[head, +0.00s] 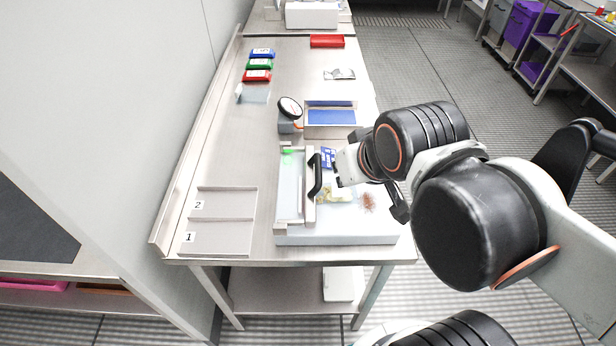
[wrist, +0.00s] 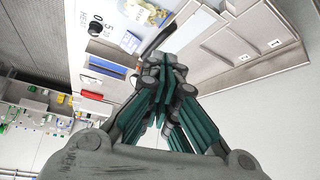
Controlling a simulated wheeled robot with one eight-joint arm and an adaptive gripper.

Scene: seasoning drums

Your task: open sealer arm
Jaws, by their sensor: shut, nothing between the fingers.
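The sealer (head: 345,235) is a white box at the near end of the steel table. Its arm, a pale bar with a black handle (head: 316,175), runs along its left part. I cannot tell from this angle how far the arm is raised. My gripper (head: 338,178) is just right of the handle, partly hidden by my wrist; I cannot tell whether it touches. In the wrist view the gripper (wrist: 162,66) is shut and empty, with the dark handle (wrist: 158,40) beside its tips. The sealer's top with its dial (wrist: 96,27) also shows there.
A clear bag with yellowish and reddish contents (head: 340,196) lies on the sealer. A tray marked 1 and 2 (head: 223,225) is at left. A scale (head: 289,108) and a blue-lined tray (head: 331,117) stand behind. Blue, green and red packs (head: 259,64) lie farther back.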

